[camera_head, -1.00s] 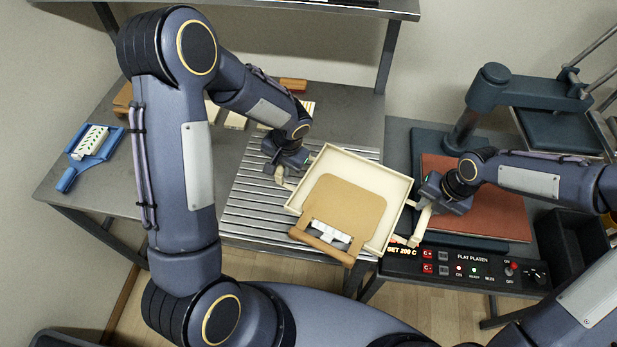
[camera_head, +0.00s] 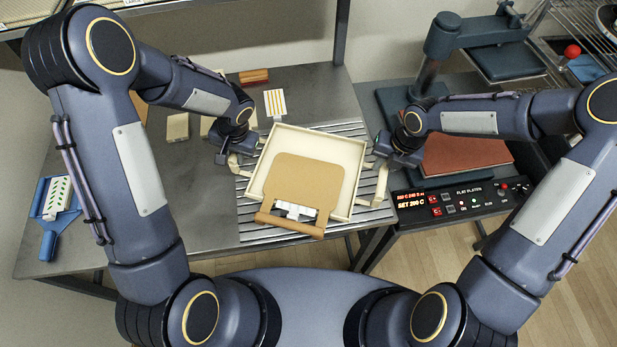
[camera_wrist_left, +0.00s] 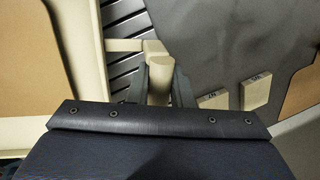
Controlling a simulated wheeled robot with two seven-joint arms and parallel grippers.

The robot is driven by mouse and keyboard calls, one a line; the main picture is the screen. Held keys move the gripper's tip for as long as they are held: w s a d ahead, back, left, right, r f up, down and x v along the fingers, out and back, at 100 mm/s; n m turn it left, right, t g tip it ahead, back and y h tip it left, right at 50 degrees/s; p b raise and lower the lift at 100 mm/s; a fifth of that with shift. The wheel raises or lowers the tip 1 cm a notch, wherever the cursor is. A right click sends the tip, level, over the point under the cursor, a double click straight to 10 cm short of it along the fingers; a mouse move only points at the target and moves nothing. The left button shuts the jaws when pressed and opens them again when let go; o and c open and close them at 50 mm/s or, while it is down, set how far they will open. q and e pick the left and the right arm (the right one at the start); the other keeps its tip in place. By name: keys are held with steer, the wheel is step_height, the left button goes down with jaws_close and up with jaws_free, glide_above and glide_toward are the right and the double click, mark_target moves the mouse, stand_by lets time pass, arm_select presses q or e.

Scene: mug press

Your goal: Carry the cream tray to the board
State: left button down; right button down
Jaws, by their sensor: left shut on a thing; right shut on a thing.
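The cream tray (camera_head: 338,147) is a shallow open box with side handles. It is over the slatted metal board (camera_head: 375,212), with slats visible on both sides; I cannot tell whether it touches them. A tan panel (camera_head: 305,180) with a wooden bar (camera_head: 290,224) and a small white piece (camera_head: 294,211) lies in or over it. My left gripper (camera_head: 240,168) is shut on the tray's left handle; the handle (camera_wrist_left: 158,60) shows between its fingers in the left wrist view. My right gripper (camera_head: 380,168) is shut at the tray's right side handle.
The press with a rust-red pad (camera_head: 465,155) and control panel (camera_head: 460,200) stands to the right. A blue holder (camera_head: 50,225) with a patterned piece lies at left. Pale blocks (camera_head: 178,127) and a striped card (camera_head: 275,103) lie behind the tray.

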arm_select(q)
steer(key=shift+f, duration=0.1)
arm_select(e)
steer(key=shift+a+f, duration=0.1)
